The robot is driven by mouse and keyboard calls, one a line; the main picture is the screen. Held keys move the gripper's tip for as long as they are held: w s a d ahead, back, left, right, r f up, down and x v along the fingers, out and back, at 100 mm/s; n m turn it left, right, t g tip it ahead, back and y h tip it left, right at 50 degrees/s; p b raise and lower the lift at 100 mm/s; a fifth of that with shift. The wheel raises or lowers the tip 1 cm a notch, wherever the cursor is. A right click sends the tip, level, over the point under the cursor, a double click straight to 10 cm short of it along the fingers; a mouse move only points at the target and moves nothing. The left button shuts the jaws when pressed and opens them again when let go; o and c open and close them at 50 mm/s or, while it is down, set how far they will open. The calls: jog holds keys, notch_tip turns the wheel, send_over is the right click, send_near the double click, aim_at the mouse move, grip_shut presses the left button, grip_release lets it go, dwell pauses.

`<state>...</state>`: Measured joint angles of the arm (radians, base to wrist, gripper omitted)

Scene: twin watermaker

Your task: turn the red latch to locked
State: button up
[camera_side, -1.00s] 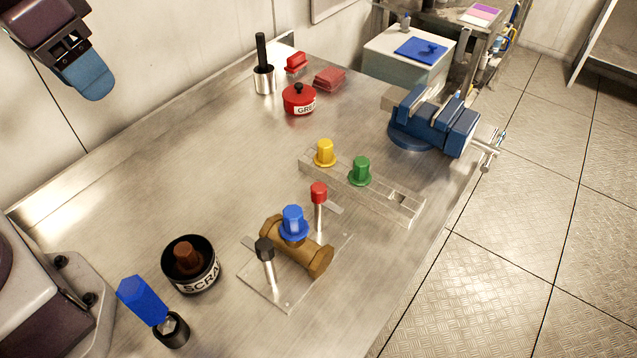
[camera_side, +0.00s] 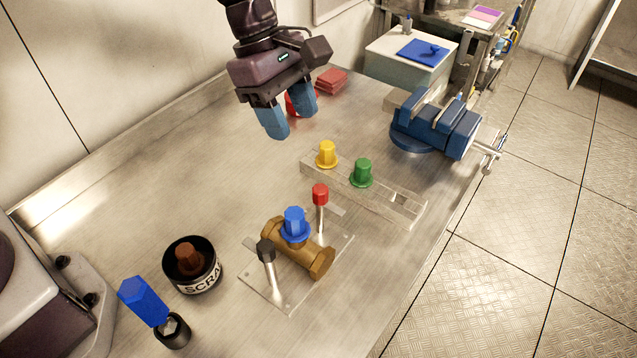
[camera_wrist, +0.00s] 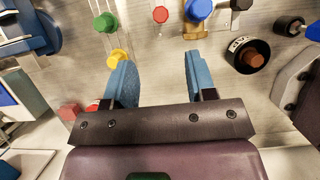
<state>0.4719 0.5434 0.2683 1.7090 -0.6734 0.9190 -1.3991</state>
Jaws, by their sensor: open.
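The red latch (camera_side: 320,195) is a red knob on an upright metal post, with a flat metal tab beside its base. It stands on a clear plate behind the brass valve body (camera_side: 285,248) with its blue cap (camera_side: 294,223). A black-knobbed post (camera_side: 266,252) stands at the valve's near side. My gripper (camera_side: 288,122) is open and empty, high above the bench, up and left of the red latch. In the wrist view the red knob (camera_wrist: 160,14) shows at the top, beyond my open fingers (camera_wrist: 158,72). Its lower post is hard to make out there.
A clear rack (camera_side: 385,197) holds a yellow plug (camera_side: 326,154) and a green plug (camera_side: 362,173). A blue vise (camera_side: 435,122) stands at the back right. A scrap bin (camera_side: 192,264) and a blue-handled tool (camera_side: 144,300) stand at the front left. The left middle bench is bare.

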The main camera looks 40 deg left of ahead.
aim_at(319, 188)
jog(key=x, duration=1.2)
jog(key=shift+f, duration=0.35)
jog(key=c, duration=0.9)
